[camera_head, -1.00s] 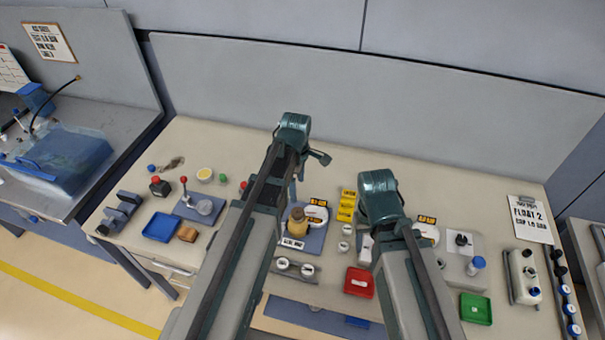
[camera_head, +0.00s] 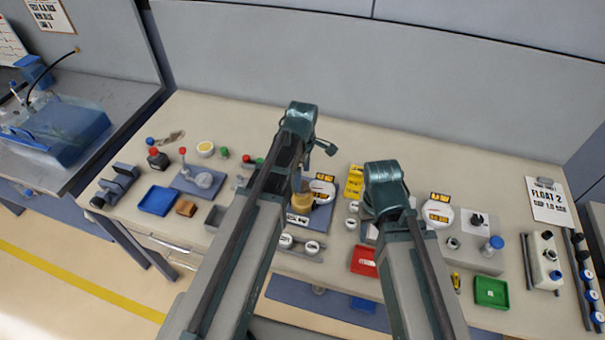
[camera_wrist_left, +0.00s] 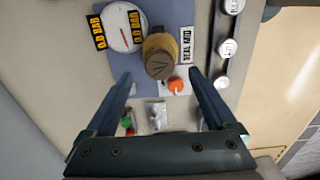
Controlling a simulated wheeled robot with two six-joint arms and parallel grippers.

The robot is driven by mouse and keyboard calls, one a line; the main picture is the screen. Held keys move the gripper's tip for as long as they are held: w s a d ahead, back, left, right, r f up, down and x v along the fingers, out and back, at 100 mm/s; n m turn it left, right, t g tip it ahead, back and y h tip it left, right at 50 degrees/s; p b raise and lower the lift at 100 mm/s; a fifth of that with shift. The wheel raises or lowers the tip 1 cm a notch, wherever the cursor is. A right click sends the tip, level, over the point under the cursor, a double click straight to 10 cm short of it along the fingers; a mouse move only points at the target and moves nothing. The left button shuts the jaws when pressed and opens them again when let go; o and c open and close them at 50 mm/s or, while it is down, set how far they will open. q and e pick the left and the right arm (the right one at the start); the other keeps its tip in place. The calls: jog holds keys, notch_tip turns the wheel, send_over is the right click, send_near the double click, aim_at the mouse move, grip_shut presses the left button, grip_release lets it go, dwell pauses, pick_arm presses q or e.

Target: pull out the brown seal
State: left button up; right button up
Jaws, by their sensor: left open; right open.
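The brown domed piece (camera_head: 303,204), apparently the brown seal, stands upright on a grey-blue plate with a white label. In the left wrist view the brown piece (camera_wrist_left: 158,56) lies just beyond my fingertips, roughly centred between them, beside a white dial with yellow-black tags. My left gripper (camera_wrist_left: 161,78) is open and empty, its two fingers spread, with an orange round piece (camera_wrist_left: 178,85) between the tips. In the head view a finger of my left gripper (camera_head: 303,178) partly hides the brown piece. My right gripper (camera_head: 368,212) is over the table to the right, its jaws mostly hidden.
Small white round caps stand on a grey rail (camera_head: 300,243) in front of the plate. A red tray (camera_head: 364,261), yellow tags (camera_head: 354,182) and a second dial (camera_head: 438,212) lie to the right. A blue tray (camera_head: 158,200) is at left.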

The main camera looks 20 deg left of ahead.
aim_at(303, 185)
pick_arm(q)
notch_tip(303, 185, down, 5)
jog(key=b, duration=0.4)
jog(key=shift+f, duration=0.1)
pick_arm(e)
notch_tip(303, 185, down, 5)
jog(key=shift+f, duration=0.1)
pick_arm(q)
jog(key=c, duration=1.3)
jog(key=o, duration=0.6)
jog(key=c, duration=0.5)
jog(key=shift+o, duration=0.2)
jog(key=shift+r+p, duration=0.45)
jog(key=shift+r, duration=0.05)
pick_arm(e)
jog(key=shift+r, duration=0.55)
pick_arm(q)
jog(key=shift+r+p, duration=2.1)
pick_arm(e)
jog(key=shift+r, duration=2.05)
